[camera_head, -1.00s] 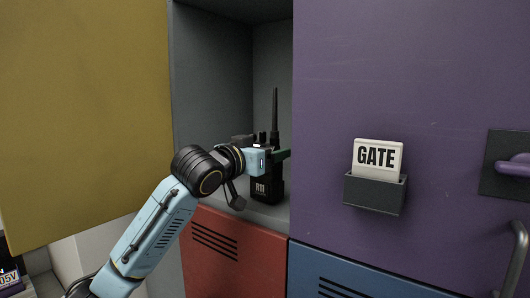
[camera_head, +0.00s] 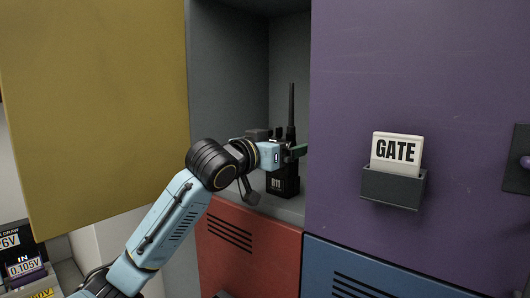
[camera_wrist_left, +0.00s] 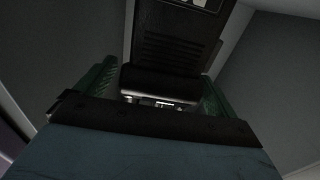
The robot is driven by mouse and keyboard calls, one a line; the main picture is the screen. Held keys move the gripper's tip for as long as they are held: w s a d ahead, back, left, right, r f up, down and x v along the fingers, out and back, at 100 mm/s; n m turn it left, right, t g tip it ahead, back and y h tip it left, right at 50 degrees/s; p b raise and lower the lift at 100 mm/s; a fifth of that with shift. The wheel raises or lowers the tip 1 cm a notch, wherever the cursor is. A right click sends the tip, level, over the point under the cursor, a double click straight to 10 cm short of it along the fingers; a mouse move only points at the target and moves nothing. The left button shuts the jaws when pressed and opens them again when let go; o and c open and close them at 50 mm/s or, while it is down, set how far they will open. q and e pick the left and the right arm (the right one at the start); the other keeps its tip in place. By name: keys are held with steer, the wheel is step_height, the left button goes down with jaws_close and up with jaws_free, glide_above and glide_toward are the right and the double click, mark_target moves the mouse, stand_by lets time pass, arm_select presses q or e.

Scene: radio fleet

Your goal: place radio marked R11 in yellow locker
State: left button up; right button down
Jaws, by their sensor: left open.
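The black radio marked R11 (camera_head: 284,182) stands upright on the grey floor of the open locker (camera_head: 228,75), its antenna pointing up. The yellow door (camera_head: 95,110) stands open at the left. My left gripper (camera_head: 292,152) is inside the locker at the radio's upper part. In the left wrist view the green fingers of my left gripper (camera_wrist_left: 160,90) are apart, with the dark radio body (camera_wrist_left: 175,40) just beyond and between them. Contact cannot be told. My right gripper is not in view.
A purple door (camera_head: 450,90) with a GATE card (camera_head: 396,150) in a grey holder is at the right. Red (camera_head: 250,250) and blue (camera_head: 345,272) doors are below. Labelled items (camera_head: 25,268) sit at the lower left.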

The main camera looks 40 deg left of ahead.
arm_select(q)
steer(key=s+b, duration=0.4)
steer(key=s, duration=0.7)
steer(key=shift+s+a, duration=0.2)
steer(key=shift+a, duration=0.25)
